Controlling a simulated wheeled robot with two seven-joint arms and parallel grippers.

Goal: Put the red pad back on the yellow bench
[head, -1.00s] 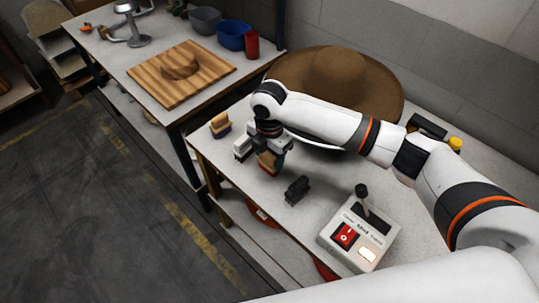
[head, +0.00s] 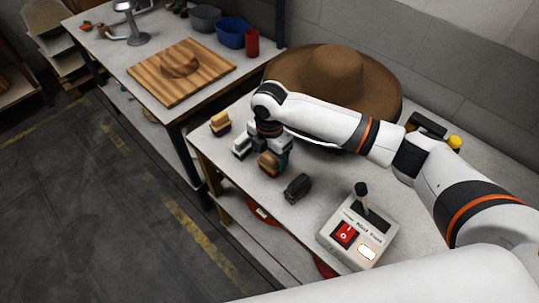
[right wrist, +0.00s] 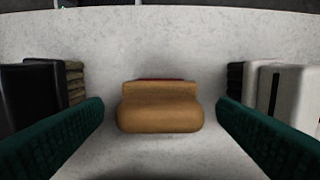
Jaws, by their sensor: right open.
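The red pad (head: 268,164) has a tan, rounded handle on top. Its red part shows as a thin strip behind the handle in the right wrist view (right wrist: 160,112). It rests on the pale top of the near bench (head: 235,170), which has yellowish wooden legs. My right gripper (head: 264,152) is over the pad, with its teal fingers open on either side. In the right wrist view there is a clear gap between the pad and each finger. My left gripper is not in view.
A similar tan-topped pad with a dark base (head: 220,124) stands left of my gripper. A black object (head: 297,187) and a switch box with a lever (head: 358,233) are to the right. A large brown hat (head: 335,75) is behind my arm. Another table (head: 160,110) stands at left.

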